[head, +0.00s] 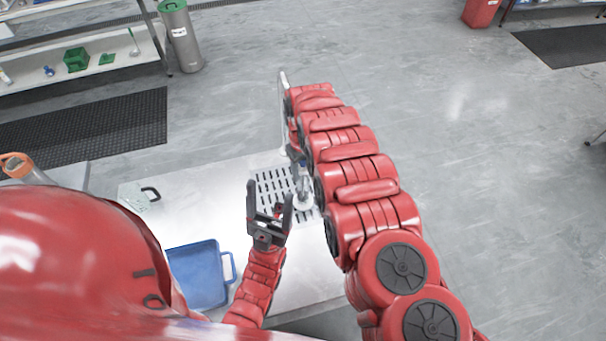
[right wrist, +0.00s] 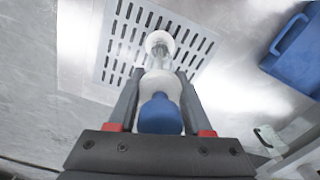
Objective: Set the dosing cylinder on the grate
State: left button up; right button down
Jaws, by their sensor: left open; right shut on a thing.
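The dosing cylinder (head: 302,184) is a clear piece with a blue end and a pale round foot. The blue end (right wrist: 160,115) is nearest the camera in the right wrist view. My right gripper (right wrist: 160,76) is shut on it, one finger on each side. The grate (head: 266,184) is a slotted metal plate on the bench; it also shows in the right wrist view (right wrist: 122,42). The foot appears over the grate's slots; I cannot tell whether it touches. My left gripper (head: 269,191) is open and empty, its fingers in front of the grate. In the head view my right arm hides part of the right gripper.
A blue tray (head: 203,277) with a handle lies on the bench (head: 312,264) at the front left. A pale piece with a dark handle (head: 140,195) lies on the bench left of the grate. A thin upright metal piece (head: 283,100) stands behind the grate.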

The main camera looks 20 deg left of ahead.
aim_at(303, 185)
jog(key=shift+f+p, duration=0.35)
jog(key=shift+f, duration=1.1)
jog(key=shift+w+f, duration=0.1)
jog(key=shift+f, duration=0.15)
jog(key=shift+f+b, duration=0.2)
jog(key=shift+b, duration=0.15)
jog(key=shift+c, duration=1.6)
grip_release()
jog(key=shift+r, duration=0.15)
